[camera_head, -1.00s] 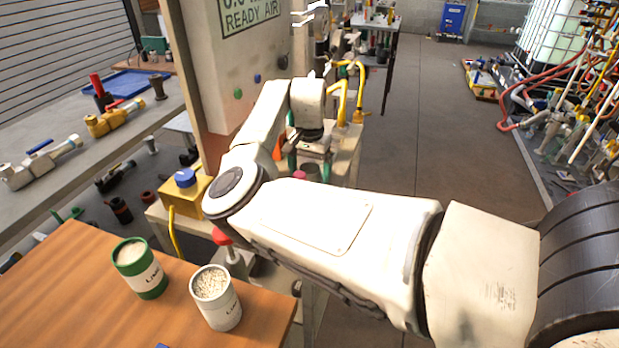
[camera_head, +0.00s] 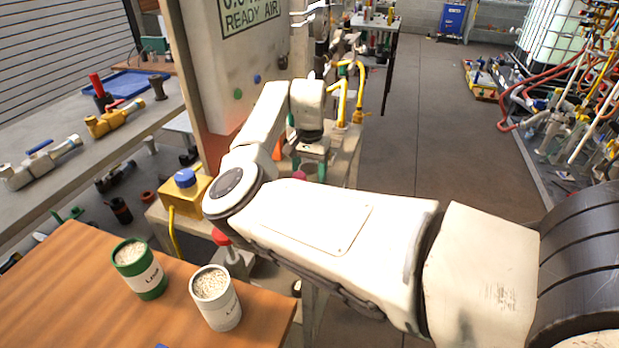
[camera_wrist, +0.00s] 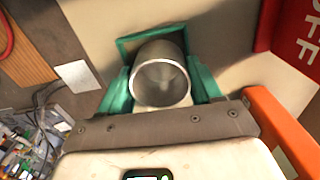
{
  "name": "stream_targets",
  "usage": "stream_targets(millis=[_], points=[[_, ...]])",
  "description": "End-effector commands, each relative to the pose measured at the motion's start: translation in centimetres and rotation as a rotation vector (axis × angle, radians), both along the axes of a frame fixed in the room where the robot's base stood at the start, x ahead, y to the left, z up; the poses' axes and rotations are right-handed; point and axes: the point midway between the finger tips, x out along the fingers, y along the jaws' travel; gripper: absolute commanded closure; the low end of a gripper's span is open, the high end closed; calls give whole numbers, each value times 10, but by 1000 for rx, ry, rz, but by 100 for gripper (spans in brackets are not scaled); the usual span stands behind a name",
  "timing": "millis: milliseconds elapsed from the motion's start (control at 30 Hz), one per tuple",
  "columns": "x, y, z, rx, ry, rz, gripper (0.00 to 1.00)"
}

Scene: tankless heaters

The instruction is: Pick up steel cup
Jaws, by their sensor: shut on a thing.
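The steel cup (camera_wrist: 162,78) is a grey metal cylinder with its open round mouth facing the wrist camera. My gripper (camera_wrist: 160,88) has green fingers, one on each side of the cup, and is shut on it. In the head view my gripper (camera_head: 311,150) hangs from the end of my arm over a pale bench beside the large pale cabinet. The cup cannot be made out clearly in the head view, and its far end is hidden in the wrist view.
A pale bench (camera_head: 345,160) with yellow hoses lies by my gripper. A yellow box with a blue cap (camera_head: 185,195) stands left of my arm. A green can (camera_head: 139,268) and a white can (camera_head: 216,298) stand on a wooden table (camera_head: 60,290). Open floor (camera_head: 415,130) lies right.

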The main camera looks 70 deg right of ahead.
Motion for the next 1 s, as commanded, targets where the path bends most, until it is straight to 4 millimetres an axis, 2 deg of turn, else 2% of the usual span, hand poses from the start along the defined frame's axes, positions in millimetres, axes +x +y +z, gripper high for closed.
stream_targets(millis=[367, 667, 1000], points=[[0, 0, 8, -1, 1, 0, 72], [0, -1, 38, -2, 2, 1, 72], [-33, -12, 81, -2, 2, -3, 72]])
